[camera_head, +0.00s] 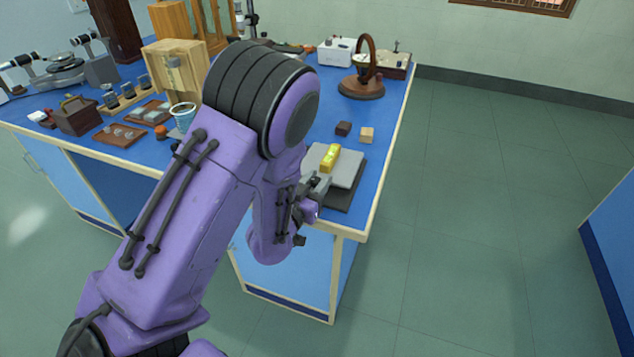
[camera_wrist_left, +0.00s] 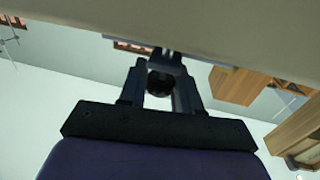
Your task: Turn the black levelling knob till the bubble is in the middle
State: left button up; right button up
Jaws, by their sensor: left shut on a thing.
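The levelling platform, a light grey plate (camera_head: 345,166) over a dark base (camera_head: 344,196), sits at the front right corner of the blue bench. A yellow spirit level (camera_head: 330,158) lies on the plate; its bubble is too small to read. My left gripper (camera_head: 318,188) is at the plate's front left edge. In the left wrist view its two fingers (camera_wrist_left: 160,84) are shut on the round black knob (camera_wrist_left: 160,83), below the pale underside of a plate. In the head view the arm and fingers hide the knob. My right gripper is not in view.
A dark block (camera_head: 343,128) and a light wooden block (camera_head: 366,135) lie behind the platform. A wooden stand with a ring (camera_head: 362,88) is farther back. Instruments and wooden boxes crowd the bench's left and back.

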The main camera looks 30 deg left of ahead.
aim_at(314, 186)
pick_arm(q)
jog(key=o, duration=1)
jog(key=shift+c, duration=0.2)
jog(key=s, duration=0.5)
jog(key=shift+s+d, duration=0.15)
jog(key=shift+d, duration=0.1)
jog(key=shift+s+d+r+p, duration=0.1)
jog(key=shift+s+r+p, duration=0.5)
jog(key=shift+p, duration=0.6)
jog(key=s+p, duration=0.1)
jog(key=s, duration=0.1)
jog(key=s+f+p, duration=0.1)
jog(key=s+p, duration=0.1)
jog(key=shift+d+f, duration=0.1)
jog(key=shift+d, duration=0.05)
